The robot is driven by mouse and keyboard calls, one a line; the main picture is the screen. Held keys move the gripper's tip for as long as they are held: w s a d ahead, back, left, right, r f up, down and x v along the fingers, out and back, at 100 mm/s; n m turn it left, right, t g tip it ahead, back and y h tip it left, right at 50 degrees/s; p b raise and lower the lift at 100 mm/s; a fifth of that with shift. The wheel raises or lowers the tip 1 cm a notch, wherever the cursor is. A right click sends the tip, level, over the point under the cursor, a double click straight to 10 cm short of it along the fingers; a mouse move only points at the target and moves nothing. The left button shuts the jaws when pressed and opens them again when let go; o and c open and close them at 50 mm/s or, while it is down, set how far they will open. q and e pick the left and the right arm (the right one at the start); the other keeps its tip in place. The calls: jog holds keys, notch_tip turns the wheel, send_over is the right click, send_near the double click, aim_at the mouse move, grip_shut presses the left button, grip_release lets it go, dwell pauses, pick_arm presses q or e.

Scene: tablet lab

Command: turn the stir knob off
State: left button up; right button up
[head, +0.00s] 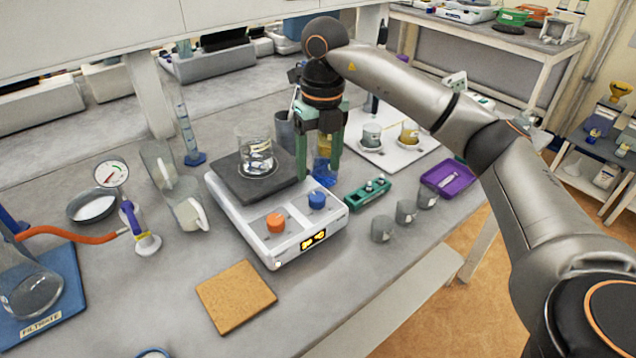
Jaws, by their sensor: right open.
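A white hotplate stirrer (250,225) stands on the bench with an orange knob (275,222) and a blue knob (317,200) on its front panel. I cannot read which one is labelled for stirring. An amber display (314,240) is lit on the front face. A glass beaker (257,157) stands on the dark top plate (240,181). My right gripper (318,178), with green fingers, points down and is open above and behind the blue knob, apparently touching nothing. My left gripper is not in view.
A cork mat (235,296) lies in front of the stirrer. A green rack (369,193), small grey cups (382,229) and a purple tray (448,178) are to the right. A flask on a blue tray (65,270) stands left. A grey container (285,130) is close behind my gripper.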

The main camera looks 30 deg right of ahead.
jog(key=shift+d+r+p, duration=0.15)
jog(key=shift+r+p, duration=0.15)
jog(key=shift+r, duration=2.4)
